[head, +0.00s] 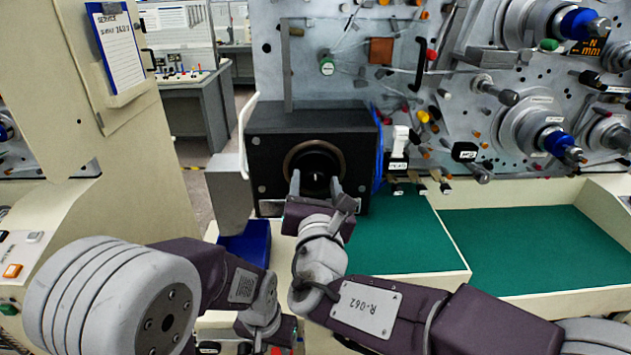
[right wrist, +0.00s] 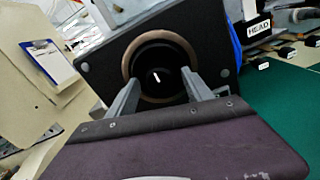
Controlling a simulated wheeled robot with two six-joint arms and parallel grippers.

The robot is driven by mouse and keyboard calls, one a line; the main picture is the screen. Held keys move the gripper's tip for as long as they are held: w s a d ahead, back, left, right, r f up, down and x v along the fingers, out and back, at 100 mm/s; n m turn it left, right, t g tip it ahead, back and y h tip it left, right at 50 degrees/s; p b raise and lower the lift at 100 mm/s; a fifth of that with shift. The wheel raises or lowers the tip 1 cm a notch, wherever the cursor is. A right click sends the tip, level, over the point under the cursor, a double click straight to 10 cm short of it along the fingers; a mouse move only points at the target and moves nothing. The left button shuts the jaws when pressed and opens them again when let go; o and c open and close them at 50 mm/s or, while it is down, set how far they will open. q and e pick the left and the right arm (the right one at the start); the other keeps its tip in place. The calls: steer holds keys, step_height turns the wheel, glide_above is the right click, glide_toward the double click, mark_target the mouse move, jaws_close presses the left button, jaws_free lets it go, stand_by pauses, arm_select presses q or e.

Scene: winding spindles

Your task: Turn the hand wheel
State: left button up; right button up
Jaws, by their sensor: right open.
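A black box (head: 268,140) stands at the middle back of the bench. In its front is a dark round wheel (head: 314,159) inside a bronze-coloured ring, with a short white mark on its face. My right gripper (head: 316,181) points at the wheel with its two fingers apart. In the right wrist view the fingers (right wrist: 160,79) stand at the left and right of the wheel's dark centre (right wrist: 158,62), with nothing held between them. I cannot tell whether they touch it. My left arm comes in low at the left; its gripper's fingers do not show clearly.
A grey panel (head: 350,75) with spindles, knobs and coloured parts rises behind the box. A blue part (head: 378,150) and small labelled levers (head: 400,165) are close to its right. Green mats (head: 530,245) at the right are bare. A cream cabinet (head: 130,150) stands at the left.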

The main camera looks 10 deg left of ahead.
jaws_close()
steer(key=shift+f+b, duration=0.15)
steer(key=shift+b, duration=0.45)
steer(key=m+b, duration=0.1)
steer(key=b, duration=0.1)
steer(key=m+b, duration=0.2)
steer(key=b, duration=0.1)
steer(key=m+b, duration=0.1)
steer(key=b, duration=0.1)
steer(key=shift+f+m+b, duration=0.25)
steer(key=shift+m+b, duration=0.1)
steer(key=shift+m, duration=0.05)
steer(key=m+b, duration=0.8)
steer(key=b, duration=0.1)
steer(key=shift+a+r, duration=0.1)
steer(key=shift+r, duration=0.05)
steer(key=m+b, duration=0.3)
steer(key=m, duration=0.1)
steer(key=shift+r+m, duration=0.1)
steer(key=shift+m, duration=0.2)
steer(key=shift+r+m+b, duration=0.1)
steer(key=shift+m+b, duration=0.95)
steer(key=shift+m, duration=0.45)
steer(key=shift+m, duration=0.3)
